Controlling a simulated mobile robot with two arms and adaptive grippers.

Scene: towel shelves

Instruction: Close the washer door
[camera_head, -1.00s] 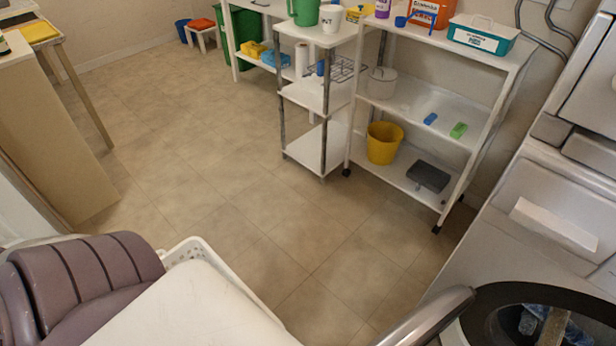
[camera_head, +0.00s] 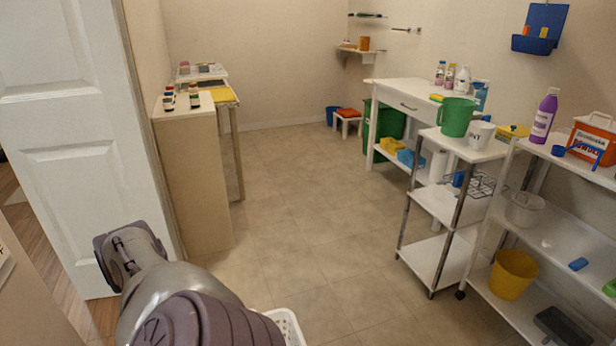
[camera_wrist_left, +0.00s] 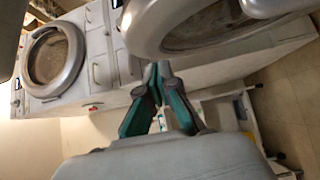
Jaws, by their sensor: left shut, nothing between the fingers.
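My left gripper (camera_wrist_left: 160,70) shows in the left wrist view, with its fingertips together and nothing between them. Just beyond and above the tips is a large grey round rim (camera_wrist_left: 142,38) around a dark middle; I cannot tell whether it is the washer door or its opening. Another grey curved piece (camera_wrist_left: 285,8) cuts the top right corner. A white machine with a grey-ringed round door (camera_wrist_left: 52,60) shows at the left. I cannot tell whether the fingertips touch the rim. The head view shows no washer and neither gripper, only part of my arm at lower left.
In the head view, a white shelf cart (camera_head: 440,205) and a white rack with a yellow bucket (camera_head: 513,274) stand at right. A white basket (camera_head: 288,326) is at the bottom. The middle floor is clear.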

